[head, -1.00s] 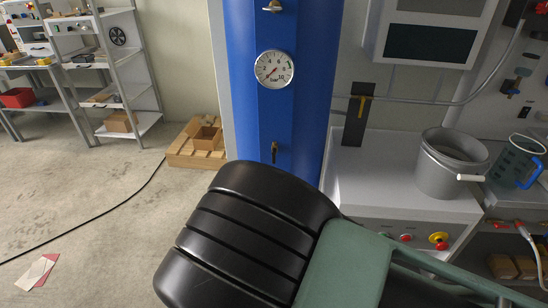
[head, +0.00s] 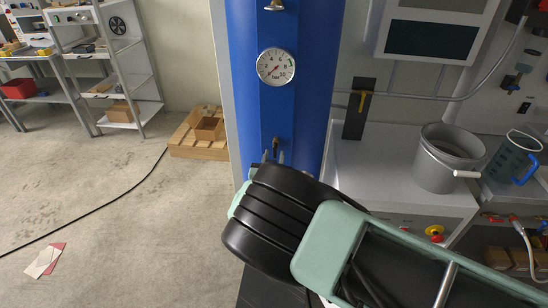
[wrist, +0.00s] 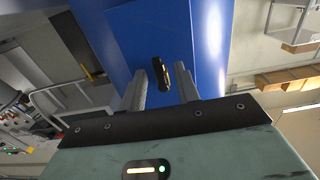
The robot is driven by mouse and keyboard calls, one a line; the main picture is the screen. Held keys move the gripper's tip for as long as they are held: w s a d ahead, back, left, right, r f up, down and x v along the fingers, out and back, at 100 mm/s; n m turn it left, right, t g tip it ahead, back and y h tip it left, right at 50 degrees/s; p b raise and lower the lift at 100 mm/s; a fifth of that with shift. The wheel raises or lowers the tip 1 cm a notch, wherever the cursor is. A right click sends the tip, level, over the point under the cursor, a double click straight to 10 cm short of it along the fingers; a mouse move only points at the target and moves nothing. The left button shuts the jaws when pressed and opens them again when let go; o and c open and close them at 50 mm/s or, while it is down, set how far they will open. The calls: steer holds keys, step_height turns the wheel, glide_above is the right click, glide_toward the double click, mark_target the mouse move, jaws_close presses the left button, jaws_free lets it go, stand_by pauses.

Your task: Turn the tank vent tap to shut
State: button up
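The blue tank (head: 244,90) stands upright in the middle of the head view, with a round pressure gauge on its front. A small dark brass-coloured tap (head: 276,144) sits low on the tank's front, below the gauge. In the wrist view the tap's dark, narrow handle (wrist: 161,73) shows between my two fingertips. My gripper (head: 273,157) is open, its fingers pointing at the tank, one on each side of the handle in the picture. I cannot tell whether either finger touches it. In the head view, my arm hides the tank below the tap.
Another fitting (head: 274,6) sits higher on the tank. A yellow-handled valve (head: 362,98) is on a black plate to the right. A grey bucket (head: 447,160) and a jug (head: 514,160) stand on the bench.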

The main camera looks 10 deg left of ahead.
jaws_close()
steer(key=shift+f+m+b, duration=0.15)
steer(key=shift+m+b, duration=0.15)
steer(key=shift+b, duration=0.25)
steer(key=m+b, duration=0.3)
steer(key=b, duration=0.2)
steer(key=a+m+b, duration=0.1)
steer(key=m+b, duration=0.3)
steer(key=b, duration=0.1)
steer(key=shift+a+b, duration=0.15)
steer(key=shift+b, duration=0.15)
steer(key=m+b, duration=0.2)
steer(key=b, duration=0.1)
steer(key=m+b, duration=0.2)
steer(key=b, duration=0.1)
steer(key=m+b, duration=0.2)
steer(key=b, duration=0.2)
steer(key=shift+a+r, duration=0.35)
steer(key=shift+r, duration=0.05)
steer(key=m+b, duration=0.1)
steer(key=b, duration=0.1)
steer(key=m+b, duration=0.2)
steer(key=shift+r, duration=0.4)
steer(key=shift+a+r+m+b, duration=0.1)
steer(key=shift+r+m+b, duration=0.2)
steer(key=shift+m+b, duration=0.6)
steer(key=shift+r, duration=0.1)
